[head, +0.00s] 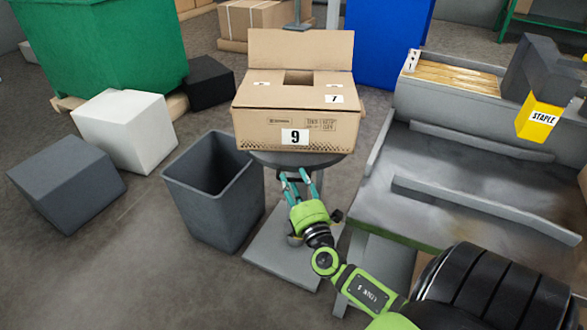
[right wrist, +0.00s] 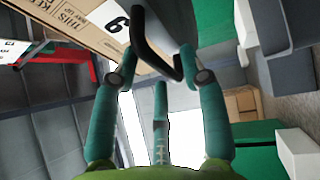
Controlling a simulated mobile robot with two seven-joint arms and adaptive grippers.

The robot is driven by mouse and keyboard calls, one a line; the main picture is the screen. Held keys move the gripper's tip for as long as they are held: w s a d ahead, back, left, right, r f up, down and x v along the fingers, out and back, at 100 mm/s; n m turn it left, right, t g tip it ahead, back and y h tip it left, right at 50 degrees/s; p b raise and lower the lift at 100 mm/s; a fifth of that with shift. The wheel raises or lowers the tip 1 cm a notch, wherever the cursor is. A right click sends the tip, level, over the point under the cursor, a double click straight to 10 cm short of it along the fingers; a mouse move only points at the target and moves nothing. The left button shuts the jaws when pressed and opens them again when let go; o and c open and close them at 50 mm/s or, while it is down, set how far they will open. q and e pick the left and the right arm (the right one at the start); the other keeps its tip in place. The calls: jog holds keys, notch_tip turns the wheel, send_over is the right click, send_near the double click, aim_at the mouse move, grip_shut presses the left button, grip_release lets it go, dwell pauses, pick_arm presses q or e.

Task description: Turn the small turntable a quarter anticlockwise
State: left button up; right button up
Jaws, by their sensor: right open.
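The small turntable (head: 318,160) is a round dark grey disc on a stand with a square grey foot (head: 275,255). A cardboard box (head: 262,124) marked 9 in front sits on it, with its rear flap raised and a 7 label on top. In the right wrist view the turntable (right wrist: 172,22) shows from below, with a black bar handle (right wrist: 147,52) hanging from it. My right gripper (head: 298,178) is open just below the near rim; in its wrist view its fingers (right wrist: 160,68) stand around the handle's end. I cannot tell if they touch it. My left gripper is out of view.
A dark grey bin (head: 215,200) stands close left of the turntable. A grey metal bench (head: 430,190) with raised rails and a yellow STAPLE unit (head: 537,118) stands at right. White (head: 125,128) and grey (head: 67,182) blocks lie at left.

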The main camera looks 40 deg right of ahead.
jog(key=v, duration=1)
jog(key=shift+s, duration=0.2)
jog(key=shift+a+r, duration=0.1)
